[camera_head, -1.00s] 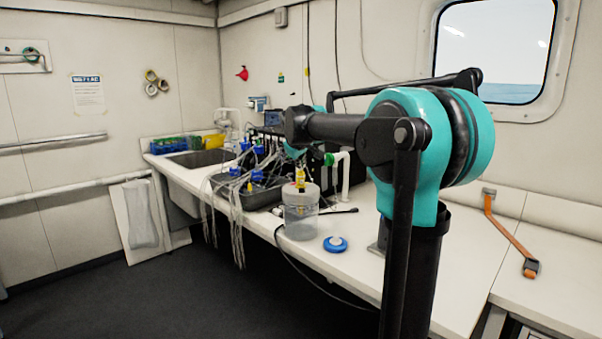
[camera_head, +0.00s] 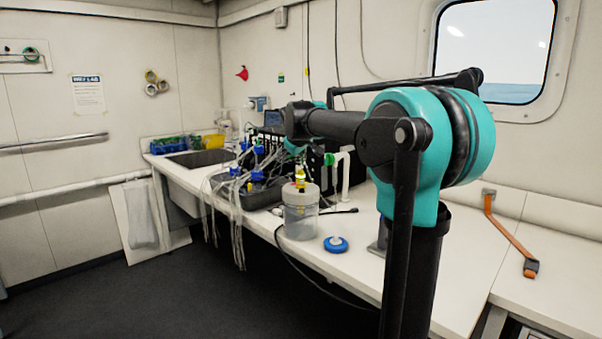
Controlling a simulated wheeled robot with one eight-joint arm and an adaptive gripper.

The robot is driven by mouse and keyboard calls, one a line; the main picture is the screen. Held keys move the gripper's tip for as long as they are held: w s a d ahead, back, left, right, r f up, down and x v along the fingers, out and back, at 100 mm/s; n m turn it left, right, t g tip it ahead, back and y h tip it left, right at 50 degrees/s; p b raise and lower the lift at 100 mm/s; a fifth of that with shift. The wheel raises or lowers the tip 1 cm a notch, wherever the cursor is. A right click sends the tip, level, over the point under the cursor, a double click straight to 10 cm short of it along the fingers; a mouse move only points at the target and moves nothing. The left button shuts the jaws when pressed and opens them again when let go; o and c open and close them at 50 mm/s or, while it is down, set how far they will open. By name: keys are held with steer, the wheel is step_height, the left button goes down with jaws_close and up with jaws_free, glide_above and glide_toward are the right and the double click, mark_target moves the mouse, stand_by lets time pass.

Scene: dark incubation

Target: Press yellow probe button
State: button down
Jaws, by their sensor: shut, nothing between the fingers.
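A yellow probe (camera_head: 300,180) stands upright at the top of a clear, grey-lidded jar (camera_head: 300,213) near the front edge of the white bench (camera_head: 385,283). Its button is too small to make out. My arm (camera_head: 335,124) reaches left over the bench from its teal shoulder, with its dark elbow end above and behind the jar. A teal part of my arm (camera_head: 293,149) shows below that end. My gripper's fingers cannot be made out among the dark equipment and tubing, so their distance from the probe cannot be told.
A grey tray (camera_head: 262,197) with blue-capped items and hanging tubes is left of the jar. A blue round object (camera_head: 336,244) lies right of it. White pipes (camera_head: 347,172) stand behind. A sink (camera_head: 203,158) is at the far left.

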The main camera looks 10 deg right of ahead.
mark_target(300, 171)
steer(key=shift+r, duration=0.1)
steer(key=shift+r, duration=2.9)
steer(key=s+d+f+m+g+y, duration=0.1)
steer(key=s+d+f+m+g, duration=0.1)
steer(key=s+f, duration=1.8)
steer(key=s+d+f+m+g+y, duration=0.1)
steer(key=s+f+m, duration=0.3)
steer(key=s+f, duration=1.5)
step_height(300, 171, down, 2)
steer(key=shift+s+d+f+m+g, duration=0.1)
steer(key=shift+s+d+m+g, duration=0.25)
steer(key=shift+d+g, duration=0.4)
